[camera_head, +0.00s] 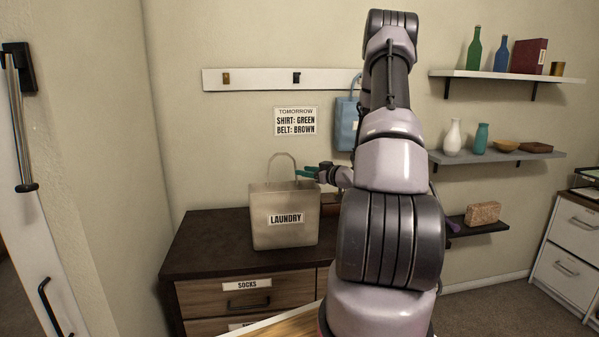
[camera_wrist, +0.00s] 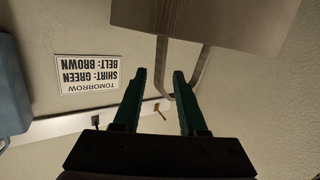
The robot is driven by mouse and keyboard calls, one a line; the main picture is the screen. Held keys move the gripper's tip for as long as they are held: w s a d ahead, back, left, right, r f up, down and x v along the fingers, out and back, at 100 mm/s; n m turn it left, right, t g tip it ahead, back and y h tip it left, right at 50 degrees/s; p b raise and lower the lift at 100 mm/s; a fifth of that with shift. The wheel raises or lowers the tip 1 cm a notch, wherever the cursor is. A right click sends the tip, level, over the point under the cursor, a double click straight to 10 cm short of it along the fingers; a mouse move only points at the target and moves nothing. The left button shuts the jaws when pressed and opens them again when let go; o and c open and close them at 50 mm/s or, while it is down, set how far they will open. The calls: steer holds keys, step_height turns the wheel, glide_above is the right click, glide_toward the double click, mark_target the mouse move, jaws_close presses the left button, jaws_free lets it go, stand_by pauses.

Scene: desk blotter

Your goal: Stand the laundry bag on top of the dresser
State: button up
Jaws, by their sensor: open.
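The laundry bag (camera_head: 285,232) is a beige box-shaped bag with a "LAUNDRY" label and a loop handle. It stands upright on the dark top of the dresser (camera_head: 215,235). My gripper (camera_head: 305,173), with green fingers, is open just above the bag's top, at the right of its handle in the head view. In the wrist view, my gripper (camera_wrist: 160,74) has its fingers apart, and the bag (camera_wrist: 215,18) shows upside down. One handle strap shows between the fingertips and the other beside the right finger. I cannot tell whether the fingers touch the handle.
A white hook rail (camera_head: 260,79) and a "TOMORROW" note (camera_head: 296,121) are on the wall behind. A blue bag (camera_head: 346,124) hangs from the rail. A brown object, partly hidden, sits right of the laundry bag. The dresser's left top is clear. Wall shelves (camera_head: 500,75) hold bottles at right.

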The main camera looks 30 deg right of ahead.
steer(key=v, duration=0.7)
steer(key=s+a+r+m+g+h, duration=0.25)
steer(key=r+m+g+h, duration=0.35)
steer(key=r, duration=1)
steer(key=s+a+r+m+g+y, duration=0.1)
steer(key=s+a+r, duration=0.2)
steer(key=s+a, duration=0.7)
steer(key=s+a+r+m+g+y, duration=0.1)
steer(key=s+a+r, duration=0.3)
steer(key=s+a, duration=0.6)
steer(key=s+y, duration=0.1)
steer(key=s, duration=0.2)
steer(key=shift+s+a+r+m+g, duration=0.2)
steer(key=shift+a+r+m+g, duration=0.05)
steer(key=shift+m+g, duration=0.05)
